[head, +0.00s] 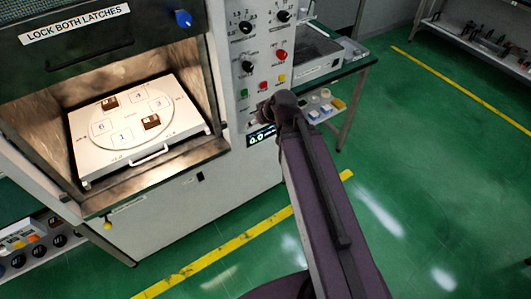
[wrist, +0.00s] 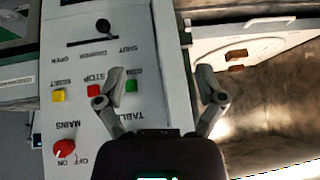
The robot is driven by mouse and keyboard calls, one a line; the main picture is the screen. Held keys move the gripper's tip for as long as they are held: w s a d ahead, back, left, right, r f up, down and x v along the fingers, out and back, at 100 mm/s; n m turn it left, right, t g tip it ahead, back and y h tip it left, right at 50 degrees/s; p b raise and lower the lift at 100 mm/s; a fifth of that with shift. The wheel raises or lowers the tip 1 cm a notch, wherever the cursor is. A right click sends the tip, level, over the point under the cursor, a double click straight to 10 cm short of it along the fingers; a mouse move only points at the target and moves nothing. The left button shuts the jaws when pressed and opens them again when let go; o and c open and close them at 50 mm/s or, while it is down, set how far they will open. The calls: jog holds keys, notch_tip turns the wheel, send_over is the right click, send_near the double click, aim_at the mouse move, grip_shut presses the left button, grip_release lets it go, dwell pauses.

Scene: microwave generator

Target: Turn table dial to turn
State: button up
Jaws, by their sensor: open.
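The control panel (head: 240,105) stands right of the open chamber and carries several knobs and buttons. My gripper (wrist: 160,85) is open in the wrist view, its two fingers apart with nothing seen between them. A label reading TABL (wrist: 150,132), partly covered, shows upside down on the panel between the fingers. The round numbered turntable (head: 131,118) lies on a white tray in the chamber.
In the wrist view a red mains knob (wrist: 64,148), yellow reset button (wrist: 58,95), red stop button (wrist: 94,90) and green button (wrist: 131,86) are near the left finger. The chamber opening borders the panel. A side bench (head: 345,65) stands right; green floor is clear.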

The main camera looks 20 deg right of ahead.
jog(key=s+f+m+g+h+b, duration=0.2)
jog(key=s+f+g+b, duration=0.1)
jog(key=s+f, duration=0.4)
jog(key=shift+d+m+g, duration=0.3)
jog(key=shift+d+g, duration=0.15)
jog(key=shift+g, duration=0.45)
jog(key=shift+s+d+f+m+g+h, duration=0.1)
jog(key=shift+s+d+m+g+h, duration=0.1)
jog(key=shift+s+m+g+h, duration=0.3)
jog(key=shift+s+d+m+g+h, duration=0.1)
jog(key=shift+s+d+g+h, duration=0.1)
jog(key=shift+s, duration=0.5)
jog(key=shift+a, duration=0.1)
